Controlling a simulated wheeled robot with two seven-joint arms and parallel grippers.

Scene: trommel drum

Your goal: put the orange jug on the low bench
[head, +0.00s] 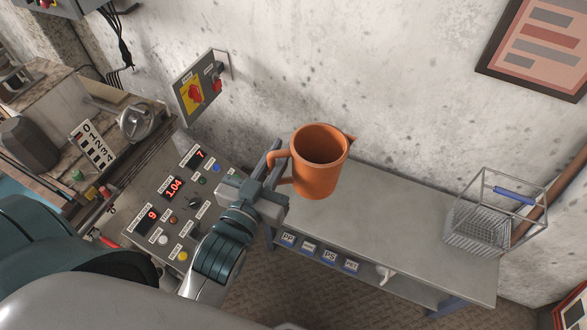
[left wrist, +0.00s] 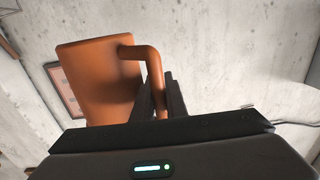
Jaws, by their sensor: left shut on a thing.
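The orange jug (head: 318,172) is held up by my left gripper (head: 277,170), over the left end of the low grey bench (head: 400,225) in the head view. The jug is roughly upright, with its open mouth showing and its spout to the right. My left gripper is shut on the jug's handle, on the jug's left side. The left wrist view shows the jug (left wrist: 98,80) with its handle between the fingers (left wrist: 163,95). A gap between jug and bench cannot be judged exactly. My right gripper is not in view.
A wire basket (head: 480,225) with a blue handle stands at the bench's right end. The bench top between jug and basket is clear. A control panel (head: 170,205) with buttons and red displays is left of the bench. A switch box (head: 197,88) is on the wall behind.

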